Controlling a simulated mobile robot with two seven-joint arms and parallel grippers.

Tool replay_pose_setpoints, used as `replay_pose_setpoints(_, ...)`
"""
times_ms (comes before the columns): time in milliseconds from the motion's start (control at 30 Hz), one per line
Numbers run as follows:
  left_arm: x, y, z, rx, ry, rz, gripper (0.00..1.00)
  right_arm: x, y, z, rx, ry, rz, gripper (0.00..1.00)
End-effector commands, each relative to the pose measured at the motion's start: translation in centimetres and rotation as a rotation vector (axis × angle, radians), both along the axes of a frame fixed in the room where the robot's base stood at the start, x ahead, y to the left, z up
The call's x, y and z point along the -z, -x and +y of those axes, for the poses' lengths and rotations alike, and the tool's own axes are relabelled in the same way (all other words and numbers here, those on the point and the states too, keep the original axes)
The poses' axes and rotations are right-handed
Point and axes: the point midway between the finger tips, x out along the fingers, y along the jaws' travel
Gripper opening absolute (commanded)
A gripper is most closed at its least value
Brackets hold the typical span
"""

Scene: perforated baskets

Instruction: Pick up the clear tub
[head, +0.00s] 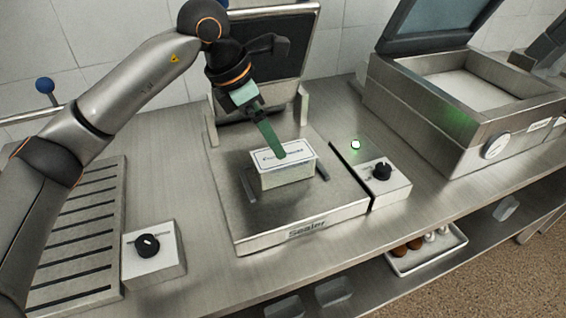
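A small pale tub (287,179) with a white, dark-bordered label on top sits on the metal plate of the sealer (228,205). It looks whitish rather than plainly clear. My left gripper (281,154) reaches down from above, its green fingers at the middle of the tub's top. The fingers overlap in this view, so their gap and any hold on the tub cannot be made out. My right gripper is not in view.
The sealer's raised dark lid (270,50) stands behind my gripper. A knob box (390,190) is to the right, another (155,265) front left beside a slatted rack (85,240). An open-lidded steel machine (460,105) stands right. A white tray (428,256) is below.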

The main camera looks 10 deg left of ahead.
Motion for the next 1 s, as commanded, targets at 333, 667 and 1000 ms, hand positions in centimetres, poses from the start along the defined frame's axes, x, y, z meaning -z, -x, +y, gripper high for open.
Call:
replay_pose_setpoints(333,3.0,-0.7,-1.1,0.002,0.002,0.001,1.0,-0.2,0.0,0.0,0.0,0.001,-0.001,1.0)
replay_pose_setpoints(667,7.0,-1.7,-2.6,0.001,0.002,0.002,1.0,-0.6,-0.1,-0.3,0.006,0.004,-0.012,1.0)
replay_pose_setpoints(1000,7.4,-1.8,-2.7,0.002,0.002,0.0,1.0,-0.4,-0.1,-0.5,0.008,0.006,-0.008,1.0)
